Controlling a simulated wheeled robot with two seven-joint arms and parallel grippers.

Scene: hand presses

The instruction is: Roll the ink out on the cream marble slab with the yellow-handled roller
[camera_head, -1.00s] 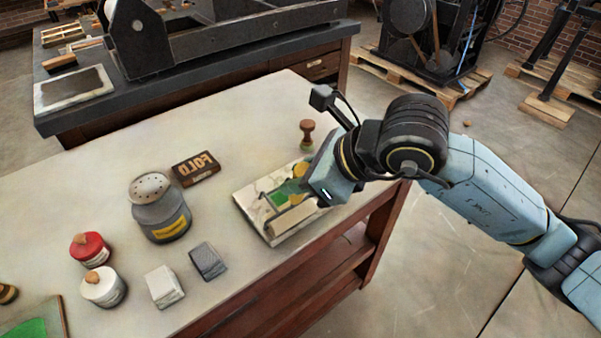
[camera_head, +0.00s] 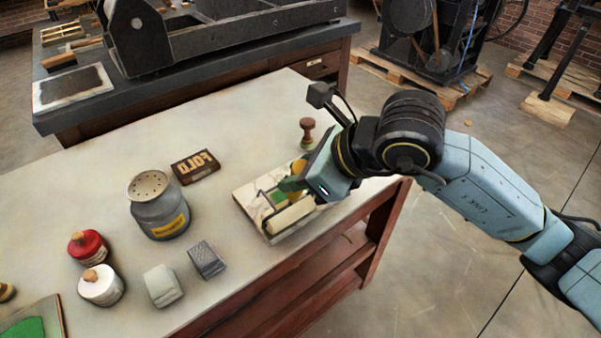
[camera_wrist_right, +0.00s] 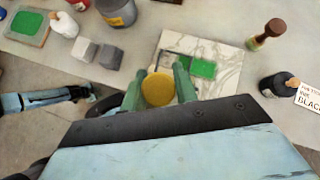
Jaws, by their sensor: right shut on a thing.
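The cream marble slab (camera_head: 250,207) lies near the right end of the table and also shows in the wrist view (camera_wrist_right: 228,45). A green ink patch (camera_head: 279,197) is on it, clearer in the wrist view (camera_wrist_right: 203,68). The roller has a pale cylinder (camera_head: 290,218), a dark wire frame and a yellow handle (camera_wrist_right: 158,89). My right gripper (camera_wrist_right: 160,88) is shut on that handle, one green finger each side. The roller is over the slab; I cannot tell whether it touches. A dark arm end (camera_wrist_right: 88,92), probably my left gripper, shows small in the wrist view.
A wooden-handled stamp (camera_head: 307,131) stands behind the slab. A grey shaker can (camera_head: 159,207), a FOLD block (camera_head: 195,166), two small grey blocks, and red (camera_head: 88,247) and white (camera_head: 101,285) pots stand to the left. The table edge is close to the slab's right side.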

